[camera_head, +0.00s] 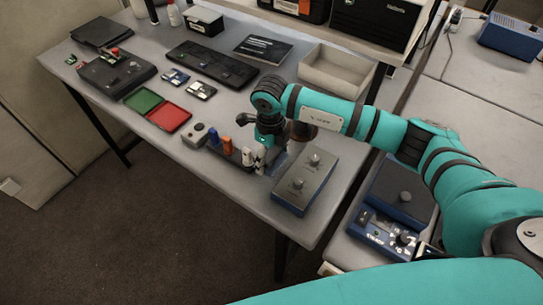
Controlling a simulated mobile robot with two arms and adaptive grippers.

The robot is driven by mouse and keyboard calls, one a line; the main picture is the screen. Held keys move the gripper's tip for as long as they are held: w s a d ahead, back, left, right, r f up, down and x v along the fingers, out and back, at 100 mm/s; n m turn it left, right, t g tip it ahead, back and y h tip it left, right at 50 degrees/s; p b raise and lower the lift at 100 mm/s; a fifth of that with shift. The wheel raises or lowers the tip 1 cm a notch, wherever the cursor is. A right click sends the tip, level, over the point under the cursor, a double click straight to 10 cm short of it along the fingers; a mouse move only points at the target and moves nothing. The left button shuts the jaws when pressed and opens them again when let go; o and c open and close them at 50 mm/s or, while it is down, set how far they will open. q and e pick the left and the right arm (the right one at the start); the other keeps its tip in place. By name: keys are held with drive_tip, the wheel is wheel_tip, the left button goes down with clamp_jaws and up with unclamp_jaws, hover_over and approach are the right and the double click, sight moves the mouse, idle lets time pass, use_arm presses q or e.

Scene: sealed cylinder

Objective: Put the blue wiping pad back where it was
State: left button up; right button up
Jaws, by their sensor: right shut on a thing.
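My right gripper (255,162) is low over the right end of the near table, with its fingers pointing down. It is shut on the blue wiping pad (278,161), which shows only as a small blue patch beside the fingers. The gripper and wrist hide most of the pad, and I cannot tell whether it touches the table. My left gripper is not in view.
A dark rack with blue and orange pieces (226,145) stands just left of the gripper. A grey-topped blue box (305,181) is close on its right. A beige tray (336,73) lies behind. Green and red trays (169,116) lie further left.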

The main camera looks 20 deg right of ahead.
sight(272, 163)
drive_tip(key=shift+w+d, duration=0.15)
drive_tip(key=shift+d, duration=0.05)
drive_tip(key=shift+f+p, duration=0.45)
wheel_tip(272, 163, down, 2)
drive_tip(key=shift+f+p, duration=0.1)
drive_tip(key=shift+p, duration=0.45)
drive_tip(key=shift+f, duration=0.2)
drive_tip(key=shift+f, duration=0.1)
drive_tip(key=shift+f+b, duration=0.2)
drive_tip(key=shift+b, duration=0.1)
drive_tip(key=o, duration=1.1)
drive_tip(key=shift+r, duration=0.15)
drive_tip(key=shift+c, duration=0.2)
